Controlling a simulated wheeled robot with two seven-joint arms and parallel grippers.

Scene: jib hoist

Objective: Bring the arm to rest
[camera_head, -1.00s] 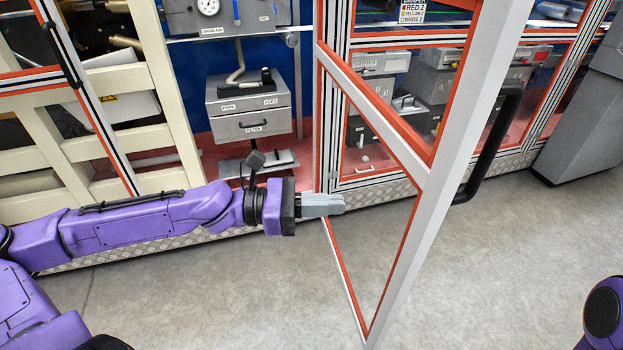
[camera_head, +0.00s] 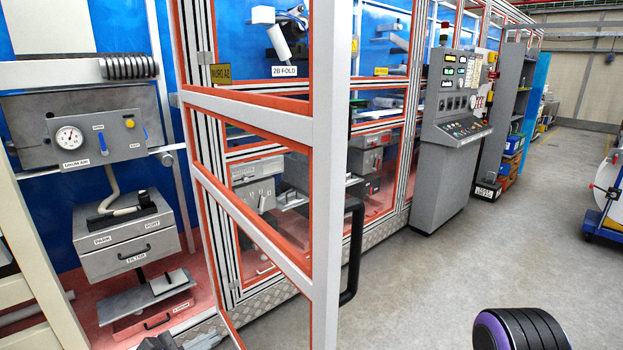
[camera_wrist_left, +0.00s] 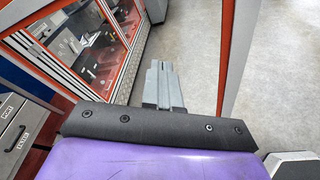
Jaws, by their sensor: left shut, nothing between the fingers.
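My left gripper (camera_head: 207,340) shows only at the bottom edge of the head view, in front of the cabinet, left of the open door's upright. Its grey fingers (camera_wrist_left: 163,88) show whole in the left wrist view, closed together and empty. The rest of the left arm is below the head view. The open door (camera_head: 328,180), a white frame with orange edging and a black handle (camera_head: 352,250), stands out from the cabinet. In the wrist view a door upright (camera_wrist_left: 238,55) is right of the fingers, with a gap in the picture. My right gripper is out of view.
The cabinet at left holds a gauge panel (camera_head: 95,138) and a grey filter drawer unit (camera_head: 128,245). A grey control console (camera_head: 452,140) stands beyond the door. Open concrete floor (camera_head: 440,270) lies to the right. Part of my right arm (camera_head: 520,328) shows at the bottom right.

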